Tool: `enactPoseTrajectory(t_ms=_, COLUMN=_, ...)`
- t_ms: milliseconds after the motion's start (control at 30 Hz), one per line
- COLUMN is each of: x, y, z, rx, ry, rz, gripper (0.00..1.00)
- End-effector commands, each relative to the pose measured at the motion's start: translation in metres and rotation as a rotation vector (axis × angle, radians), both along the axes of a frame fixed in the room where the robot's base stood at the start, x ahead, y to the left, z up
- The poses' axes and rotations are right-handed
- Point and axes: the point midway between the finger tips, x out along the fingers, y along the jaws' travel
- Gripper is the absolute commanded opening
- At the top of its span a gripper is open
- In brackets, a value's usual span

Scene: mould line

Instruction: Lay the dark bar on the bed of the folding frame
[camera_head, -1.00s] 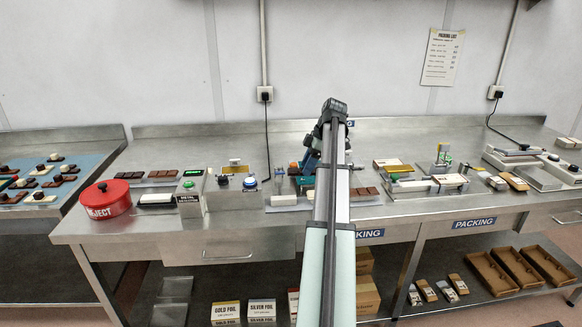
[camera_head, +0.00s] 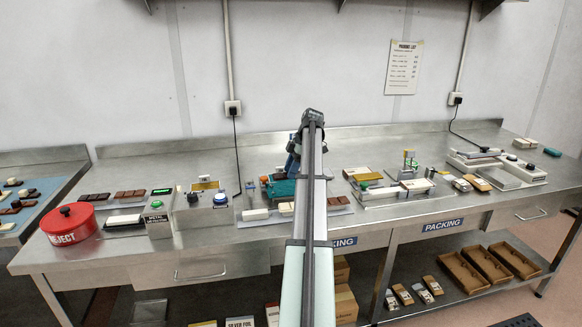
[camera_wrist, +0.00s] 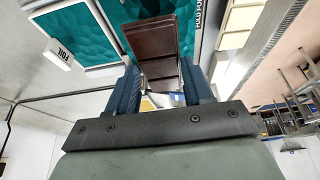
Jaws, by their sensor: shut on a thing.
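In the wrist view a dark brown segmented bar (camera_wrist: 154,44) sits between the two blue fingers of my gripper (camera_wrist: 157,68), which is shut on it. The bar is over or against a teal quilted surface (camera_wrist: 90,32), seemingly the bed of the folding frame. I cannot tell whether bar and bed touch. In the head view a teal block (camera_head: 282,189), likely part of the frame, shows just left of my arm. My arm hides most of the bar and fingers there; only a blue part of the gripper (camera_head: 293,150) shows.
Packing fixtures (camera_head: 400,189) stand to the right of my arm.

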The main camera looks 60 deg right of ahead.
Motion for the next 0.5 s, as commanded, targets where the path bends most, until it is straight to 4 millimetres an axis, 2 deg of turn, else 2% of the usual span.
enactPoseTrajectory(t_ms=500, x=0.000, y=0.000, z=-0.040, rx=0.000, ry=0.000, rz=-0.001, gripper=0.21)
